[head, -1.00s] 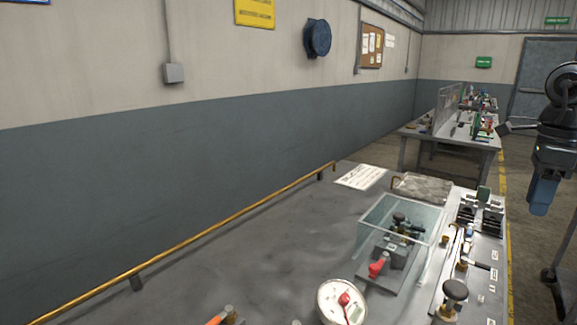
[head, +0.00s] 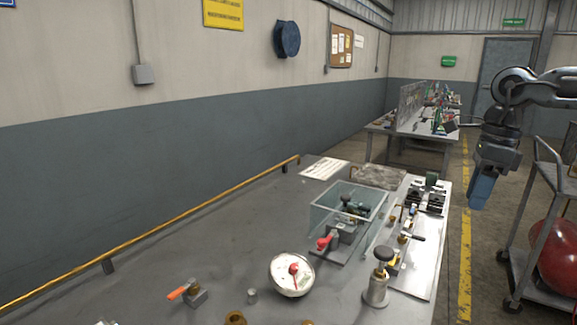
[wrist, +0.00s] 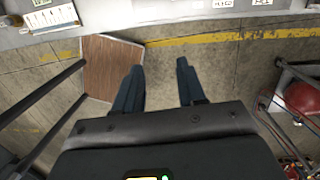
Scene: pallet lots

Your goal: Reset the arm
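My gripper (head: 478,192) hangs fingers-down at the right of the head view, beyond the right edge of the bench and above the floor. In the wrist view my gripper (wrist: 160,75) shows two dark blue fingers spread apart with bare floor between them. It is open and empty, and touches nothing. My arm reaches in from the right edge of the head view.
A grey bench (head: 215,235) holds a clear box (head: 347,208), a gauge (head: 291,275) and an orange-handled valve (head: 188,292). A cart (head: 545,260) with a red tank (head: 555,258) stands at right. A brown panel (wrist: 108,68) lies below in the wrist view.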

